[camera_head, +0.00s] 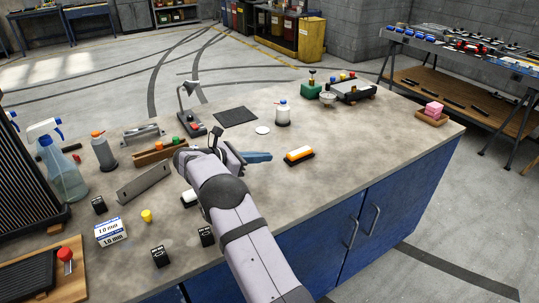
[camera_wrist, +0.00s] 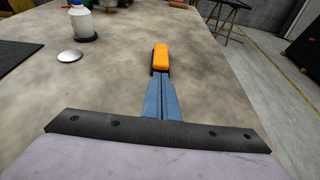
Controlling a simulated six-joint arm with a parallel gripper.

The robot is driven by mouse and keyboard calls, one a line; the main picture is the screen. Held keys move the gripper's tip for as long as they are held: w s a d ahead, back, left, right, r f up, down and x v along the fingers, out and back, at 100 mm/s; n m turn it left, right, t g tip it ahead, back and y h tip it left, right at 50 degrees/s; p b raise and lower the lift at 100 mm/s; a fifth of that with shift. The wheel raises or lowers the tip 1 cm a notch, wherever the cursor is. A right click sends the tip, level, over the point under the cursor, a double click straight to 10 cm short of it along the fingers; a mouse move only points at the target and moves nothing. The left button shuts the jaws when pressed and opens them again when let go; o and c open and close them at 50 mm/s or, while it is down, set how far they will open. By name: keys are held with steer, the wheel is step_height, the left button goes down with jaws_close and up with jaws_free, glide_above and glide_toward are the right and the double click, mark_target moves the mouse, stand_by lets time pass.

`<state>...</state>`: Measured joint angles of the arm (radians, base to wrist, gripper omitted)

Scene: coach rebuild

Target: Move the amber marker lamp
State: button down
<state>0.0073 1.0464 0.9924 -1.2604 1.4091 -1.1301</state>
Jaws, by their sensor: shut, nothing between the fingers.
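The amber marker lamp (camera_head: 299,153) is an orange-amber block on a black base. It lies on the grey bench top, right of my gripper in the head view. In the wrist view the amber marker lamp (camera_wrist: 160,56) is straight ahead, just beyond my fingertips. My gripper (camera_head: 268,156) has blue fingers that point toward the lamp. In the head view a strip of bench shows between the fingertips and the lamp. In the wrist view my gripper (camera_wrist: 158,84) is shut, with its fingers together and nothing held. The fingertips hide part of the lamp's near end in that view.
A white bottle (camera_head: 283,112), a pale disc (camera_head: 262,130) and a black mat (camera_head: 235,116) lie behind my gripper. A wooden tray with a pink block (camera_head: 433,108) stands at the far right. The bench right of the lamp is clear, up to its front edge.

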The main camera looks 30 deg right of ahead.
mark_target(290, 154)
steer(key=d+p, duration=0.3)
steer(key=d, duration=0.8)
steer(key=shift+r+p, duration=0.1)
steer(key=shift+p, duration=0.2)
steer(key=shift+f+p, duration=0.3)
steer(key=shift+p, duration=0.1)
steer(key=shift+f, duration=0.4)
steer(key=shift+s+a+f+b, duration=0.1)
steer(key=shift+f+b, duration=0.15)
steer(key=shift+b, duration=0.25)
